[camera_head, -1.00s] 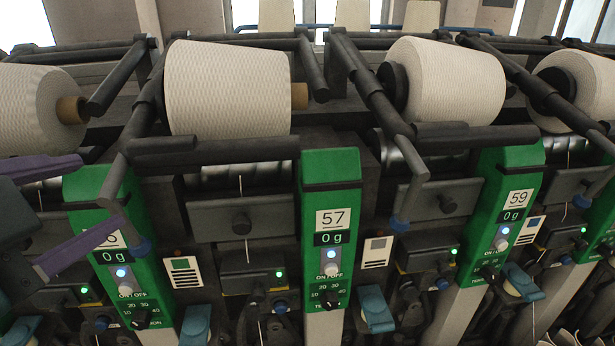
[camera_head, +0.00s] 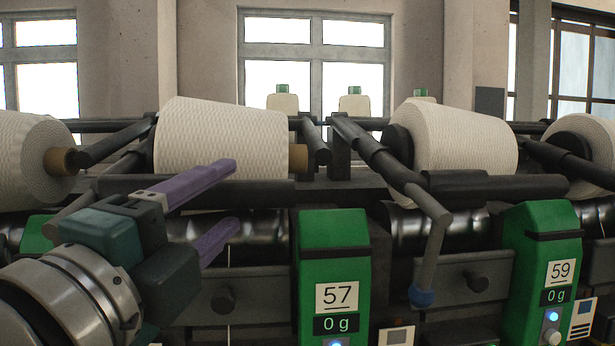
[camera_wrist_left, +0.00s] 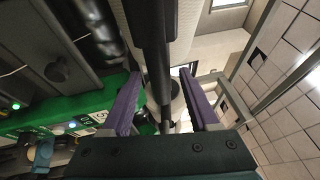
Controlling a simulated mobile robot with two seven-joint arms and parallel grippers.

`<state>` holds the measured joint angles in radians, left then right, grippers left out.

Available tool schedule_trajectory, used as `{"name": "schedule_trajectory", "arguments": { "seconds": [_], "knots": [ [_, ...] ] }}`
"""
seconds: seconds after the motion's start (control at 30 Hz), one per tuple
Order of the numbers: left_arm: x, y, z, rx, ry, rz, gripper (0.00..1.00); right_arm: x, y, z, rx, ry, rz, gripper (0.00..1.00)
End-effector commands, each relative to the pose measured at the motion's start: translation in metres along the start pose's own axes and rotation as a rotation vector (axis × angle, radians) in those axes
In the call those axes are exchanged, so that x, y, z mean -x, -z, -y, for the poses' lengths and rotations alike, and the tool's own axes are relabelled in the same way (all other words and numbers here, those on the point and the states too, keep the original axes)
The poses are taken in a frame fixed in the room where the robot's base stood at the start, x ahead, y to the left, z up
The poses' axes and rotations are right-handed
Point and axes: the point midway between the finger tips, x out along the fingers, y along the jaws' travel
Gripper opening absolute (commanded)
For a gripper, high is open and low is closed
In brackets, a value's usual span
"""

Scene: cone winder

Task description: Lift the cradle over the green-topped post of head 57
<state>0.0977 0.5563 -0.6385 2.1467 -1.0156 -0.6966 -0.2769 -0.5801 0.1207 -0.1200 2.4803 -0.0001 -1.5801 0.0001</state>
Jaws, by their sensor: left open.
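The cradle at the left of the green-topped post (camera_head: 333,240) marked 57 has a dark front bar (camera_head: 270,193) that ends close to that post. A white yarn cone (camera_head: 225,138) sits behind the bar. My left gripper (camera_head: 233,195) is open, with one purple finger above the bar and one below it in the head view. In the left wrist view the dark bar (camera_wrist_left: 154,50) runs between the two purple fingers, with a gap visible beside it. I cannot tell whether either finger touches it. The cradle's lever is partly hidden by my gripper. My right gripper is out of view.
A neighbouring cradle with a blue-tipped lever (camera_head: 432,250) and its own cone (camera_head: 455,140) is right of post 57. Green post 59 (camera_head: 543,235) stands farther right. A grey panel (camera_head: 275,290) lies below the bar. Open space is above the cones, before the windows.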

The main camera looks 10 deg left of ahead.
Motion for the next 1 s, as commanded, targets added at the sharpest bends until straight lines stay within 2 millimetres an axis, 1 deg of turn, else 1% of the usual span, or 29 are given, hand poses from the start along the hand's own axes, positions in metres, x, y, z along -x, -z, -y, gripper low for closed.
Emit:
{"name": "schedule_trajectory", "arguments": {
  "seconds": [0.03,0.2,0.33,0.57,1.0],
  "knots": [
    [-0.009,0.0,0.004,0.0,0.002,0.001,0.61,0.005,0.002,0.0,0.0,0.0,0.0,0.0],
    [-0.026,0.0,0.001,0.001,0.0,0.0,0.61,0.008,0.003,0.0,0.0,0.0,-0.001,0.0],
    [-0.03,0.0,0.0,0.002,-0.001,0.001,0.61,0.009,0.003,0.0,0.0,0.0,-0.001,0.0],
    [-0.03,0.0,-0.001,0.002,-0.001,0.0,0.59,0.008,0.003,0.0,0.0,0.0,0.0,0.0],
    [-0.03,0.0,-0.001,0.001,-0.001,0.001,0.1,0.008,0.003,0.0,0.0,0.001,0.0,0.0]
  ]
}}
